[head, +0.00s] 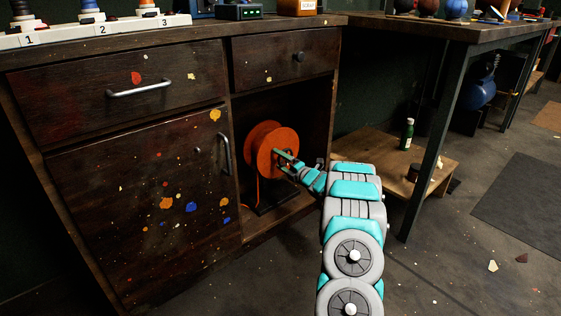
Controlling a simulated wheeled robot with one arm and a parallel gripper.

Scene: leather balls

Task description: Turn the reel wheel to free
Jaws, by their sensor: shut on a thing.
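The reel wheel (269,143) is an orange spool, standing upright on a dark base (277,198) inside the open cubby of the dark wooden cabinet. An orange strand (257,190) hangs from its lower left side. My gripper (279,157) reaches into the cubby from the right, its fingers at the front face of the wheel near its right side. The gripper is shut on a part of the wheel; the fingertips are small in view and partly hide what they grip.
The cabinet's drawers (130,92) and door (150,190) are closed, left of and above the cubby. A right-hand table (440,27) has a low wooden shelf (430,170) with a green bottle (407,134). The floor at right is mostly clear.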

